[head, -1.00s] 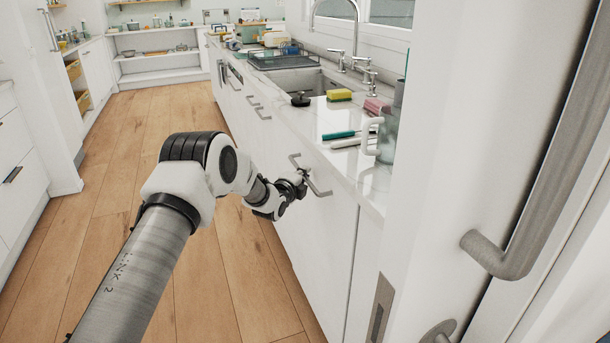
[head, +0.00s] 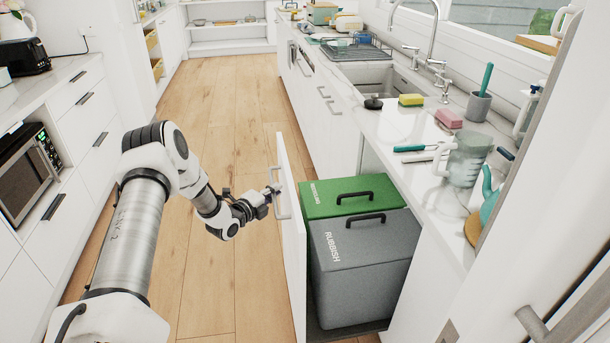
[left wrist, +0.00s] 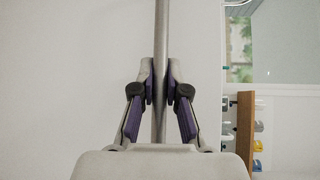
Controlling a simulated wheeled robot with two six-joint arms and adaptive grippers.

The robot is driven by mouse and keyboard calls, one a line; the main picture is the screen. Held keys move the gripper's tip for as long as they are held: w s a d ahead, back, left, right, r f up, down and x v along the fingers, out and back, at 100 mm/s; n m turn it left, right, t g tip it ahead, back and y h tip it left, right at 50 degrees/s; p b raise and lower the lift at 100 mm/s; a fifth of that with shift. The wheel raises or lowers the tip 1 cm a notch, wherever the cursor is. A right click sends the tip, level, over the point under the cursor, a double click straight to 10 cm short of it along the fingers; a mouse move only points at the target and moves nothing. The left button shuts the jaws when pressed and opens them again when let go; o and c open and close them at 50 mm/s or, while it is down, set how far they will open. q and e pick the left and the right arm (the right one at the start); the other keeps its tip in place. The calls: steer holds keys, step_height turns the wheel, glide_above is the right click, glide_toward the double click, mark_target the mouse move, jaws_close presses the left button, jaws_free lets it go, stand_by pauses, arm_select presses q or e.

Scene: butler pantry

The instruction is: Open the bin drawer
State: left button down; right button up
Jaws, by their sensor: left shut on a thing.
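The bin drawer stands pulled out from under the counter, its white front (head: 292,240) facing left in the head view. Inside it are a green lidded bin (head: 325,207) marked for recycling and a grey bin (head: 365,270) labelled RUBBISH, both with black lid handles. My left gripper (head: 274,190) is at the drawer's bar handle (head: 282,203). In the left wrist view the fingers (left wrist: 160,88) are closed around the handle bar (left wrist: 161,40), one on each side. My right gripper is not in view.
The counter (head: 400,130) above holds a sink, a yellow sponge (head: 411,100), a pink sponge (head: 449,118) and a glass jug (head: 465,160). Cabinets with a microwave (head: 28,172) stand at left. The wooden floor (head: 220,110) between is clear.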

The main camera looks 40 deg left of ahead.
arm_select(q)
steer(key=s+a+p, duration=0.2)
steer(key=s+a, duration=0.3)
steer(key=shift+s, duration=0.4)
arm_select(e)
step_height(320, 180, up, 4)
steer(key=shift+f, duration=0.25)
arm_select(q)
steer(key=shift+f, duration=0.1)
steer(key=c, duration=1.2)
jaws_free()
steer(key=s, duration=0.5)
steer(key=s+r, duration=0.1)
steer(key=s, duration=0.1)
steer(key=shift+s+d, duration=0.15)
steer(key=shift+d, duration=0.15)
